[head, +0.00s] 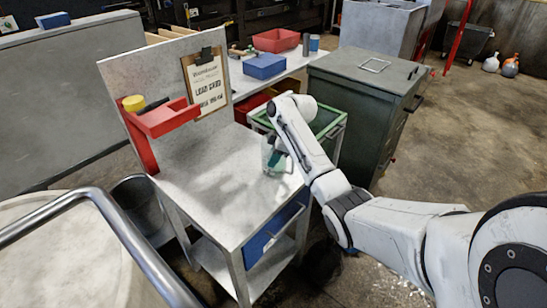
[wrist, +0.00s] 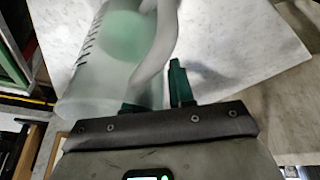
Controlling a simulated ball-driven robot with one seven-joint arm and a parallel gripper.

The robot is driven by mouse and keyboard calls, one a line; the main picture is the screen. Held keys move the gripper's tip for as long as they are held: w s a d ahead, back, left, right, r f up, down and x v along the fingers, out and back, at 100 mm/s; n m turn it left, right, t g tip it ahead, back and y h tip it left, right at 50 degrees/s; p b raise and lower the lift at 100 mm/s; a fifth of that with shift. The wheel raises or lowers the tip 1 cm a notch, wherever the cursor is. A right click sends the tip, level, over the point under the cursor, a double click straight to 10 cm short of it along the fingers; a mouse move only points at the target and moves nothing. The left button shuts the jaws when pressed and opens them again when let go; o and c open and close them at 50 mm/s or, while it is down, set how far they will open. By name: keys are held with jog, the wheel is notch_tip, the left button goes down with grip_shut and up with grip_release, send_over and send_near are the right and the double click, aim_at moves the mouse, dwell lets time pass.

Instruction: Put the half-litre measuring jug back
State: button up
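The half-litre measuring jug (head: 273,156) is pale and translucent, near the right edge of the grey workbench top (head: 215,205) in the head view. In the wrist view the jug (wrist: 85,70) fills the upper left, with dark graduation marks on its side and a greenish patch showing on it. My gripper (wrist: 158,95) has dark green fingers, one on each side of the lower part of the jug's handle, closed on it. The left finger is partly hidden by the jug. Whether the jug's base touches the bench top cannot be told.
A red bracket shelf (head: 160,120) with a yellow item and a clipboard (head: 206,82) are on the bench's back panel. A green-rimmed cart (head: 328,122) and a dark green cabinet (head: 365,90) stand beyond my arm. The bench top's middle is clear.

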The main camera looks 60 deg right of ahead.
jog(key=o, duration=0.3)
jog(key=v, duration=1.2)
jog(key=shift+b, duration=0.3)
jog(key=a+f+m, duration=0.1)
jog(key=a+f, duration=0.4)
jog(key=a, duration=0.3)
jog(key=a+f+m+g, duration=0.1)
jog(key=a+f, duration=0.4)
jog(key=a, duration=0.4)
jog(key=a+f+m, duration=0.1)
jog(key=a+f, duration=0.4)
jog(key=a, duration=0.3)
jog(key=s+a+f+m+g, duration=0.1)
jog(key=s+a+f, duration=0.1)
jog(key=s+a, duration=0.4)
jog(key=s+a+f+m+g+h, duration=0.1)
jog(key=s+a, duration=0.5)
jog(key=s, duration=0.7)
jog(key=shift+a+f+m, duration=0.2)
jog(key=shift+f+m, duration=0.2)
